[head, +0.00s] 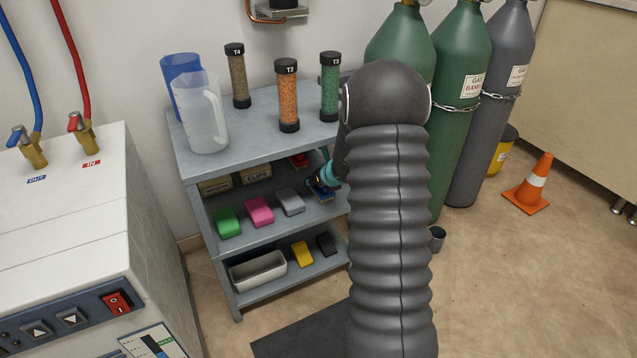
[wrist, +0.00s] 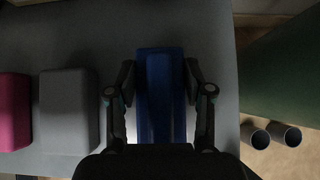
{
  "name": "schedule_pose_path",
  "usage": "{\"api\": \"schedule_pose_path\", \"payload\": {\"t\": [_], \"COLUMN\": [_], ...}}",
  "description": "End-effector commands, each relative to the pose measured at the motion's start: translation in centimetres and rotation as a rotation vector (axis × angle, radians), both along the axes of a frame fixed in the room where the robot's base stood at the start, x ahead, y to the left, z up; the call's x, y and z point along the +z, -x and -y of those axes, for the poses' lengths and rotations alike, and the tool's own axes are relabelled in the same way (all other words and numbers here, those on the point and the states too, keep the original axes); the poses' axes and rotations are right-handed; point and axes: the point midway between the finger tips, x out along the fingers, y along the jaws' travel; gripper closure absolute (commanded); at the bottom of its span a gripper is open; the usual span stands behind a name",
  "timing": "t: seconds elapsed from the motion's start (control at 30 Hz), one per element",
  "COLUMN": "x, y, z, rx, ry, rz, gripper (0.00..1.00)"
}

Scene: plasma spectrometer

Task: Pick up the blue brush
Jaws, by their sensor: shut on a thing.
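The blue brush (wrist: 159,98) lies between the two fingers of my gripper (wrist: 160,88) in the wrist view. The fingers are shut on its sides. In the head view the brush (head: 321,190) shows as a small blue shape at the right end of the middle shelf, partly hidden by my gripper (head: 328,176) and arm. I cannot tell whether the brush touches the shelf or is raised above it.
On the middle shelf (head: 245,232) stand green (head: 228,222), pink (head: 260,211) and grey (head: 290,201) blocks left of the brush. A red item (head: 299,160) is behind it. Labelled tubes and jugs stand on top. Gas cylinders (head: 457,100) stand close on the right.

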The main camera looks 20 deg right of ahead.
Motion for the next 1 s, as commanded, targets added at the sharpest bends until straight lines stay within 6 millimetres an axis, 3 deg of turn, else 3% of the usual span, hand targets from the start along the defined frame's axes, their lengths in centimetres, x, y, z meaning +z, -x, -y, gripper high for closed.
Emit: {"api": "schedule_pose_path", "payload": {"t": [0.2, 0.27, 0.7, 1.0], "x": [1.9, 1.3, 1.4, 1.4], "y": [0.0, 0.9, 10.6, 15.8], "z": [0.0, 0.1, 0.5, 0.6], "rx": [0.001, -0.001, -0.004, -0.003], "ry": [0.002, 0.000, 0.000, 0.000], "rz": [0.002, 0.001, 0.002, 0.001], "gripper": [0.84, 0.84, 0.84, 0.84]}}
